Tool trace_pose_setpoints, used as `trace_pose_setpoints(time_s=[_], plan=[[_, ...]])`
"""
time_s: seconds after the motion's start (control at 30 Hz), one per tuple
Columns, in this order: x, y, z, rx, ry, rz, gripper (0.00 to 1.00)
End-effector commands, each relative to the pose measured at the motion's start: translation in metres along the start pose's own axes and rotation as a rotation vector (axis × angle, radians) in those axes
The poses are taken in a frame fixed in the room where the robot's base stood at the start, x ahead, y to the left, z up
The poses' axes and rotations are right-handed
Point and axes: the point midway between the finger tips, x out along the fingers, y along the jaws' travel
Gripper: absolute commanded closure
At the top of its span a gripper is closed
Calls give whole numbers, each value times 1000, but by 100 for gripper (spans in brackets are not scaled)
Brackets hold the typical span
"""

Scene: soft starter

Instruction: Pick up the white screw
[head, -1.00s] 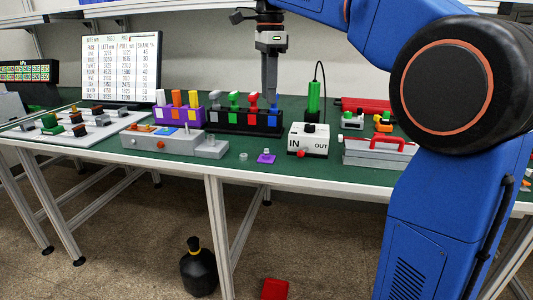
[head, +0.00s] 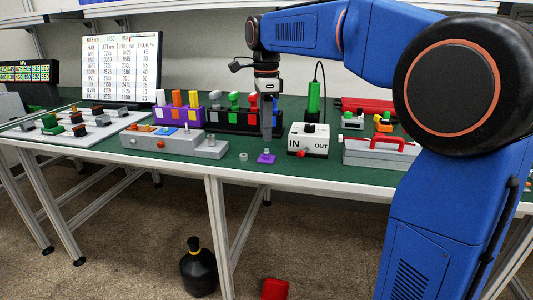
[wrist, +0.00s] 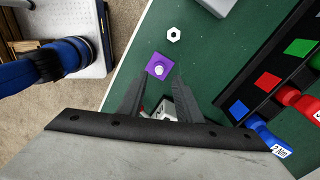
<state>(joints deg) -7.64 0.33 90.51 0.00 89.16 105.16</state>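A small white six-sided piece with a dark centre (wrist: 173,34) lies on the green bench top; it also shows in the head view (head: 243,156). Beside it is a purple square piece (wrist: 150,66) with a pale round top (wrist: 159,71), also in the head view (head: 266,159). I cannot tell for sure which of these is the white screw. My gripper (head: 267,148) points down, just above and behind the purple piece. In the wrist view its two fingers (wrist: 158,77) are apart with nothing held between them.
The white IN/OUT box (head: 308,145) is close on the right, and a grey fixture (head: 210,149) is on the left. The bench's front edge (head: 240,176) is near the small pieces.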

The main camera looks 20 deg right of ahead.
Motion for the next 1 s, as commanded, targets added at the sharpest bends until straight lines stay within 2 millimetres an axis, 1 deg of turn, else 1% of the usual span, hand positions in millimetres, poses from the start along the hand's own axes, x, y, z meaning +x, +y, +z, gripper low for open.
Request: trace_pose_setpoints(time_s=[0.17,0.4,0.5,0.6,0.8,0.83,0.87,0.9,0.97,1.0], plan=[[10,0,0,0,0,1,68],[42,1,-2,0,0,2,68],[51,1,-2,0,0,2,68],[55,1,-2,0,0,0,68],[56,1,-2,0,0,-1,68],[56,1,-2,0,0,-1,71],[56,1,-2,0,0,-1,78],[56,1,-2,0,0,-1,87],[56,1,-2,0,0,0,100],[56,1,-2,0,0,0,100]])
